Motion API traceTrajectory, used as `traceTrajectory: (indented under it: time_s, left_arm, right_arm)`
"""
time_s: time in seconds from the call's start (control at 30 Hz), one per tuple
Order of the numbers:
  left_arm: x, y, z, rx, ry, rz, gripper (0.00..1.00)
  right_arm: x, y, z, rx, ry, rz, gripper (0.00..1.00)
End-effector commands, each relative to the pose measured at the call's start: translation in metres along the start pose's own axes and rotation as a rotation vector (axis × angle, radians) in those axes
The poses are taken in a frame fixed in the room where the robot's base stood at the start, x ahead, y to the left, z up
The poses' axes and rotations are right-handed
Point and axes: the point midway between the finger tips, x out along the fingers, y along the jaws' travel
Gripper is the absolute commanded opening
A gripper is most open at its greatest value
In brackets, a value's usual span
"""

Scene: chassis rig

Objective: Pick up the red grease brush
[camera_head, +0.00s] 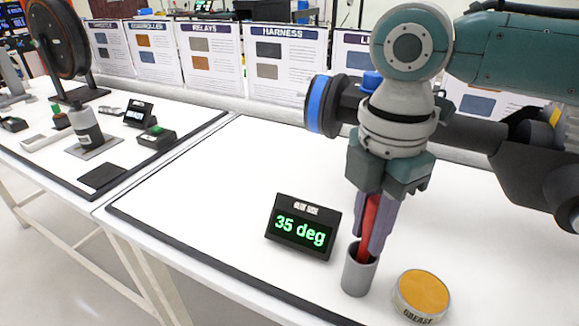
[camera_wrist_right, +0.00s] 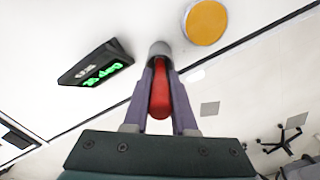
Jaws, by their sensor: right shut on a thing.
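The red grease brush (camera_head: 370,222) stands upright with its lower end inside a grey cylindrical cup (camera_head: 358,274) on the white table. My right gripper (camera_head: 375,240) points down over the cup and is shut on the brush's red handle, with a finger on each side. In the right wrist view the red handle (camera_wrist_right: 159,92) shows between the two purple-grey fingers, and the grey cup (camera_wrist_right: 160,48) lies past their tips. The brush's lower end is hidden in the cup. My left gripper is not in view.
A grease tin (camera_head: 422,295) with an orange top stands right of the cup. A black display (camera_head: 303,228) reading "35 deg" stands to its left. Upright cards, including a harness card (camera_head: 284,60), line the back. The table's left middle is clear.

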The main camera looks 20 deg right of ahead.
Motion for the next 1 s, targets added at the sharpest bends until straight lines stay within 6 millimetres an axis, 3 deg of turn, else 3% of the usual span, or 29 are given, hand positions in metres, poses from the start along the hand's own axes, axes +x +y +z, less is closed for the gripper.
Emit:
traceTrajectory:
  time_s: [0.13,0.7,0.87,1.0]
  left_arm:
    - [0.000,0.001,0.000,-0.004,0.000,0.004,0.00]
    - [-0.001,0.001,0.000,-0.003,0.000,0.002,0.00]
    - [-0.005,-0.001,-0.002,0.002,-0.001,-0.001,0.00]
    - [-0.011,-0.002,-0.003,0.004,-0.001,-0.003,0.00]
  right_arm:
    - [0.000,0.000,0.000,0.000,0.000,0.000,0.00]
    - [-0.003,0.000,0.000,0.000,0.000,0.001,0.00]
    - [-0.017,0.001,0.000,0.000,0.001,0.002,0.00]
    - [-0.042,0.001,0.000,0.000,0.000,0.004,0.00]
